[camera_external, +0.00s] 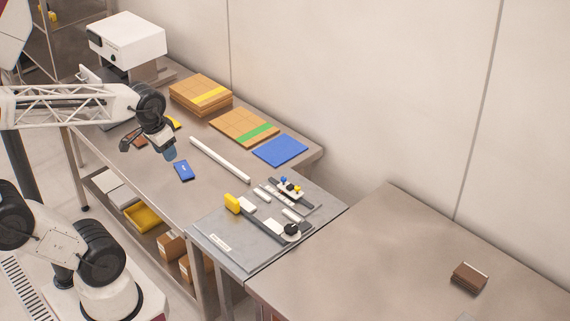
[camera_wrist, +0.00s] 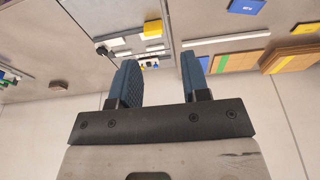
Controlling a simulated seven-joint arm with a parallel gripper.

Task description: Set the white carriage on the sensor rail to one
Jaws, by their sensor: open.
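The grey plate (camera_external: 222,251) lies on the bench corner. A dark sensor rail (camera_external: 262,225) runs across it between a yellow block (camera_external: 232,203) and a black round knob (camera_external: 291,229). White blocks (camera_external: 247,205) (camera_external: 273,227) sit beside the rail; I cannot tell for certain which is the carriage. Scale marks are too small to read. In the wrist view, the yellow block (camera_wrist: 153,29), the knob (camera_wrist: 101,50) and a white block (camera_wrist: 153,48) show beyond my fingers. My gripper (camera_external: 169,153) is open and empty, in the air left of the plate; its blue fingers (camera_wrist: 158,75) are apart.
A small blue box (camera_external: 183,170) lies below my gripper. A long white bar (camera_external: 219,159) lies between it and cardboard stacks (camera_external: 200,95) (camera_external: 244,128) and a blue sheet (camera_external: 280,150). A small fixture (camera_external: 291,189) stands behind the rail. The right table is mostly clear, with brown pieces (camera_external: 469,278).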

